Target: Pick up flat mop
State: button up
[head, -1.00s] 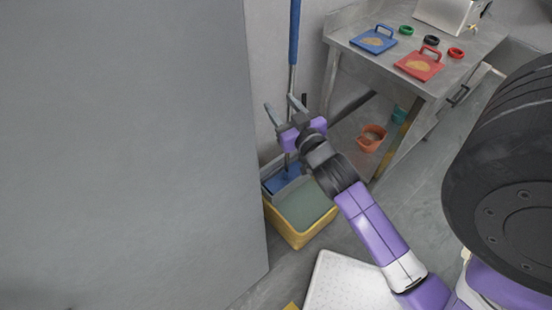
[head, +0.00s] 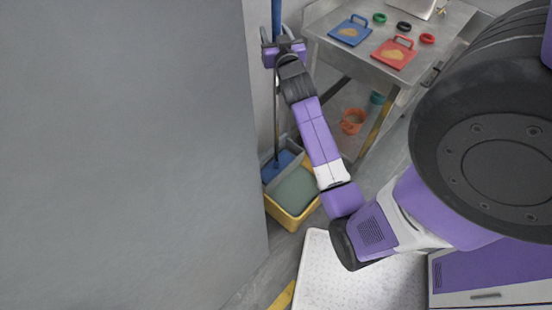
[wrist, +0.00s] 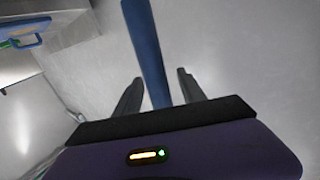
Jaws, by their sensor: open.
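The flat mop (head: 276,120) stands upright in the head view, with a blue upper handle, a grey lower pole and a blue head (head: 277,166) low down in a bucket. My gripper (head: 276,36) is at the blue part of the handle. In the wrist view the blue handle (wrist: 150,50) runs between the two open fingers of my gripper (wrist: 158,88), with a gap on both sides. The handle leans slightly in that view. Part of the handle in the head view is hidden behind my gripper.
The yellow bucket (head: 271,210) stands on the floor beside a large grey panel (head: 130,150). A metal table (head: 350,62) at the right holds a blue board (head: 350,32) and a red board (head: 394,53). An orange pot (head: 352,122) is beneath it. A white perforated mat (head: 330,275) lies in front.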

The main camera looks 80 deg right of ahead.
jog(key=shift+x, duration=0.8)
jog(key=shift+c, duration=0.2)
grip_shut()
jog(key=shift+r, duration=0.1)
